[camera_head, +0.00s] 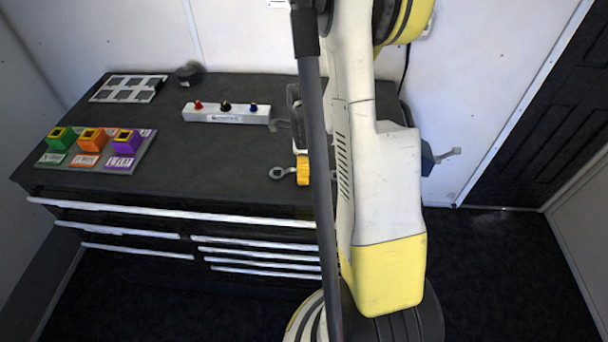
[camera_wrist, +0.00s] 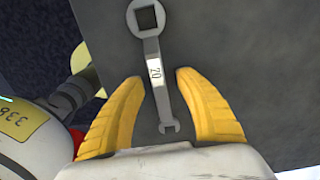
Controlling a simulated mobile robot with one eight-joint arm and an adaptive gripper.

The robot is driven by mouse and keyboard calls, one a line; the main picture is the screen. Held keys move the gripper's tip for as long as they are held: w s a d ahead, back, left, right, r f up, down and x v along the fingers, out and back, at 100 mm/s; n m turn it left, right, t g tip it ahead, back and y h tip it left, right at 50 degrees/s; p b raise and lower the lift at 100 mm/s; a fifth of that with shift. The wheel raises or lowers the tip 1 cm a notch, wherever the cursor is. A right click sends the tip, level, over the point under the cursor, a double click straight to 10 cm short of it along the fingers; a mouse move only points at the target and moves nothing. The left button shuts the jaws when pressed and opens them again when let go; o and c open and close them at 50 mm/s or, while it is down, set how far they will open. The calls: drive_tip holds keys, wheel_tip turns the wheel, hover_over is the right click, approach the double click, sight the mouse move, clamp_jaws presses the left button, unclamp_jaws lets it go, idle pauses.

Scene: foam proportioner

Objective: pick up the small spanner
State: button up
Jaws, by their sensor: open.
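A grey spanner (camera_wrist: 152,62) marked "20" lies on the dark bench top (camera_wrist: 235,60) in the wrist view. Its ring end is at the top and its open-ended jaw is low, near my palm. My gripper (camera_wrist: 159,78) is open, with one yellow finger on each side of the spanner's handle and visible gaps to both. In the head view the spanner's ring end (camera_head: 277,173) sticks out to the left of my yellow finger (camera_head: 303,170). The rest of that spanner is hidden behind my gripper and arm there.
A white box with coloured knobs (camera_head: 227,113) stands behind, with another grey tool end (camera_head: 280,124) beside it. Coloured blocks on a board (camera_head: 97,149) and a slotted tray (camera_head: 128,88) are at left. Another spanner-like end (camera_head: 447,155) shows right of my arm.

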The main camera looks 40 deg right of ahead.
drive_tip(key=shift+r, duration=0.1)
drive_tip(key=shift+c, duration=0.5)
clamp_jaws()
wheel_tip(320, 180, up, 10)
drive_tip(key=p, duration=0.3)
drive_tip(key=c, duration=0.7)
unclamp_jaws()
drive_tip(key=shift+c, duration=0.2)
clamp_jaws()
